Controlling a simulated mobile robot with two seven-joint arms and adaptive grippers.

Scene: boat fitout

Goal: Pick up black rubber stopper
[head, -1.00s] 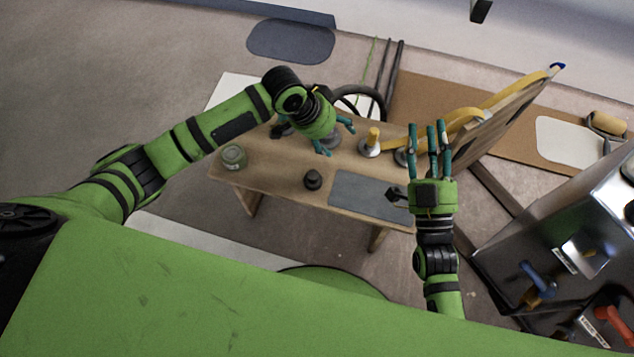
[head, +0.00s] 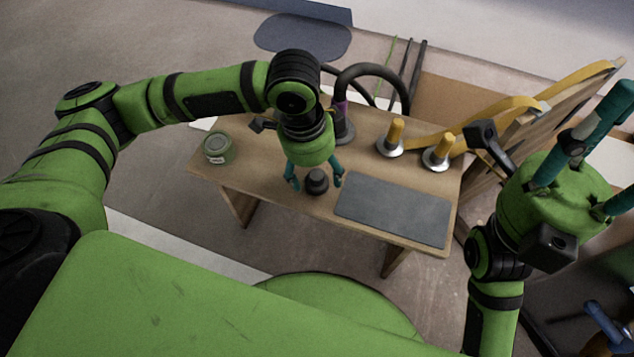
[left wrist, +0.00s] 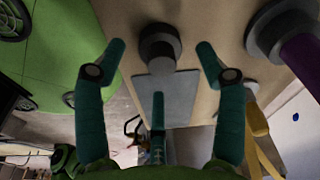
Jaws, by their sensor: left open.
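The black rubber stopper (head: 317,181) stands upright on the wooden bench (head: 268,180), left of the dark grey mat (head: 393,208). It also shows in the left wrist view (left wrist: 159,46). My left gripper (head: 314,180) is open above it, with teal fingers on either side of the stopper; I see no finger touching it. In the left wrist view the left gripper (left wrist: 158,58) has its fingers spread with the stopper between and beyond the tips. My right gripper (head: 606,140) is at the far right, its teal fingers apart and partly cut off by the frame.
A green tin (head: 217,148) stands at the bench's left end. Two yellow-handled pieces (head: 391,138) on metal bases and a black hose piece with a purple band (head: 341,118) stand along the back. A leaning wooden board and yellow strips are at right.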

